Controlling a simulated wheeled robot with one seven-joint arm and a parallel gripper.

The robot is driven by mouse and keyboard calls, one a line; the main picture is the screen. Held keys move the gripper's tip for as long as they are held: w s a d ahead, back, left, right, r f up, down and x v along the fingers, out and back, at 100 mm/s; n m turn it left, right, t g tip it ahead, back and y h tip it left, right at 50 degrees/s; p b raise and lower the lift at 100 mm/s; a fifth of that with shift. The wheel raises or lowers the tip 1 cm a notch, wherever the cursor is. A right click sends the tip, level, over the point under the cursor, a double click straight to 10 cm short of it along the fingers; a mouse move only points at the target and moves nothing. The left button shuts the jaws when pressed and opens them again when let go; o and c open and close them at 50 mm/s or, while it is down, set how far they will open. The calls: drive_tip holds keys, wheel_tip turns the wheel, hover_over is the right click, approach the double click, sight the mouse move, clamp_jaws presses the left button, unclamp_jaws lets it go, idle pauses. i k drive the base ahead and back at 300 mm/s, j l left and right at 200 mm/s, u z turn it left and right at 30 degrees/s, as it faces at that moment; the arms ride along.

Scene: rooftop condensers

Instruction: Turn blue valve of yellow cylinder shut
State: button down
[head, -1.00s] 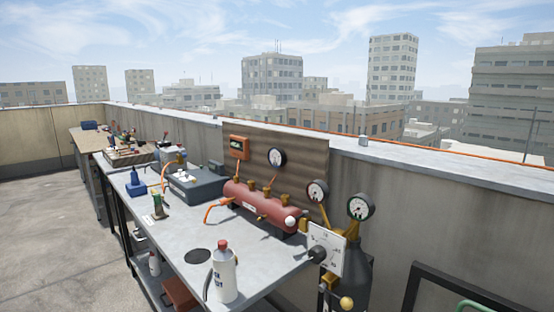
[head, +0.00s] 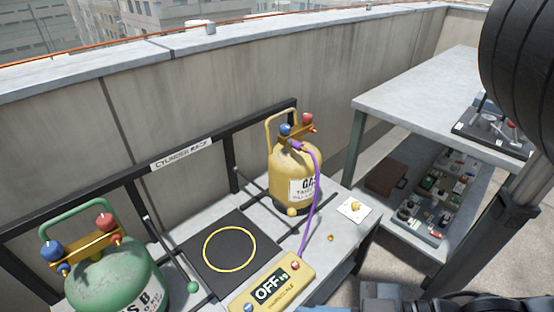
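The yellow cylinder (head: 287,180) stands upright on the rack bench in the middle of the head view. Its blue valve (head: 285,129) is the left knob on the brass manifold at its top. A red valve (head: 309,118) sits at the right end of that manifold. I cannot tell how far the blue valve is turned. Dark parts of my arm show at the right and bottom edges, but my gripper's fingers are not seen.
A green cylinder (head: 116,276) with blue and red valves stands at left. A yellow scale (head: 272,286) reading OFF and a black pad (head: 207,268) with a yellow ring lie between. A white card (head: 353,209) lies to the right. A grey table (head: 420,92) stands at right.

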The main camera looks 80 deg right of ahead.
sight(285, 129)
drive_tip(key=i+l+z, duration=0.1)
drive_tip(key=z, duration=1.45)
drive_tip(key=k+j+z, duration=0.1)
drive_tip(key=j, duration=0.3)
